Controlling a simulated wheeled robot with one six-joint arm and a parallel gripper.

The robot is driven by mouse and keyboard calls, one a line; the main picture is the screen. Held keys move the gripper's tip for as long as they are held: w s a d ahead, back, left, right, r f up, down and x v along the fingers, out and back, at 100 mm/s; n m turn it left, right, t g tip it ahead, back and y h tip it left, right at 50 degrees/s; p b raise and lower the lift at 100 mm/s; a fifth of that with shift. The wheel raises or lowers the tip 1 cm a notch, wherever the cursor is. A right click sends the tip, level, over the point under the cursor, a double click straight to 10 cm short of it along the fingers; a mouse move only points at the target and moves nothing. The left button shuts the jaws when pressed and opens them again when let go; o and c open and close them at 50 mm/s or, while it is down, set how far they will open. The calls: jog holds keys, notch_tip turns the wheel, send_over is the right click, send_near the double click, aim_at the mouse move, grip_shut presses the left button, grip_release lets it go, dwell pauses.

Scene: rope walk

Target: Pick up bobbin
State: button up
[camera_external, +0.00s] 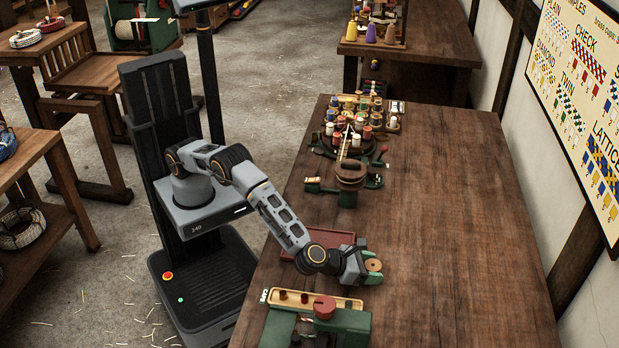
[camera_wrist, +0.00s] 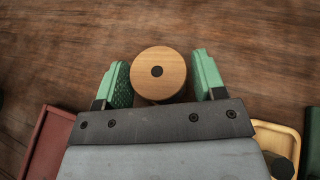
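The bobbin shows in the wrist view as a round, light wooden disc with a dark centre hole (camera_wrist: 159,86). It also shows in the external view (camera_external: 374,265) at the end of my arm, over the dark wooden table. My gripper (camera_wrist: 162,82) has green fingers, one on each side of the bobbin. There is a gap on the right and a very small or no gap on the left. The gripper looks open around the bobbin. The bobbin's underside is hidden, and its height relative to the table is hard to tell.
A dark red tray (camera_external: 318,241) lies left of the gripper. A light wooden tray (camera_external: 292,299) and a green device with a red knob (camera_external: 345,325) stand at the front. A round braiding stand with several bobbins (camera_external: 350,140) is farther back. The table's right side (camera_external: 460,230) is clear.

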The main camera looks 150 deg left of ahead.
jog(key=c, duration=0.7)
jog(key=shift+r, duration=0.1)
